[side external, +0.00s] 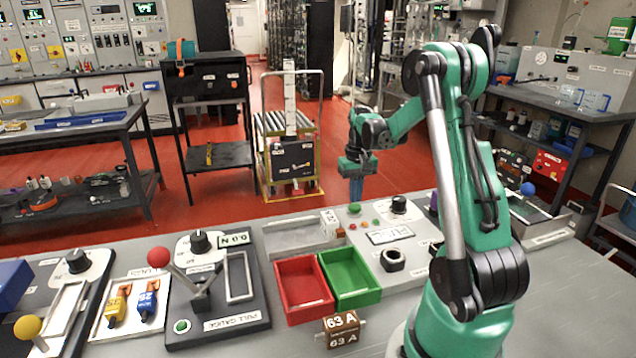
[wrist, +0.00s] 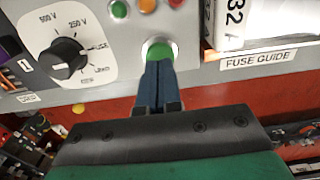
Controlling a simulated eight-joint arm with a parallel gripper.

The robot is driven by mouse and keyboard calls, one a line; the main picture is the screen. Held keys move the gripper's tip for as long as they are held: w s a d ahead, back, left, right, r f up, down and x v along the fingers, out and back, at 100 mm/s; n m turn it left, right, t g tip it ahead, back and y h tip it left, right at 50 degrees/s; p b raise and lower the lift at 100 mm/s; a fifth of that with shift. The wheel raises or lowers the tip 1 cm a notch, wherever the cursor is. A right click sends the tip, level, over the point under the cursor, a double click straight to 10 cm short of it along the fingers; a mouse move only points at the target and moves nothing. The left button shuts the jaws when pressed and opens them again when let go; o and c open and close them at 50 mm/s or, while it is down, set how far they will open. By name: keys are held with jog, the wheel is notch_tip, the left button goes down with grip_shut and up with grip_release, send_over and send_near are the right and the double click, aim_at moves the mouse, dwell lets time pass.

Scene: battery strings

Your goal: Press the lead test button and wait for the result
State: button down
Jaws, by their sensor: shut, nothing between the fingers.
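A round green button (side external: 354,209) sits on the back edge of the light grey tester panel (side external: 420,246). It also shows in the wrist view (wrist: 161,47), just beyond my fingertips. My gripper (side external: 356,200) points straight down over this button with its dark blue fingers shut and empty. In the wrist view the fingertips (wrist: 158,66) overlap the near part of the button. I cannot tell whether they touch it or whether it is pressed in. The panel's white display (side external: 390,235) carries dark text too small to read surely.
Small green, orange and red lamps (wrist: 147,5) and a black selector knob (wrist: 69,53) are near the button. Red (side external: 303,289) and green (side external: 350,279) bins and a red-ball lever (side external: 159,257) are to the left.

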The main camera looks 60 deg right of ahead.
aim_at(354, 206)
jog(key=shift+f, duration=0.9)
jog(key=shift+r, duration=3)
jog(key=w+a+r+n+t+h, duration=0.1)
jog(key=w+a+r+n, duration=0.1)
jog(key=a, duration=0.5)
jog(key=w+a+r+n+t, duration=0.2)
jog(key=w+a+r, duration=0.1)
jog(key=a, duration=0.5)
jog(key=s+a+n+t, duration=0.1)
jog(key=a+n+t, duration=0.1)
jog(key=a, duration=0.4)
jog(key=s+a+f+n+t+y, duration=0.1)
jog(key=s+a+n+t, duration=0.1)
jog(key=a, duration=0.5)
jog(key=shift+a+n, duration=0.3)
jog(key=shift+n, duration=0.2)
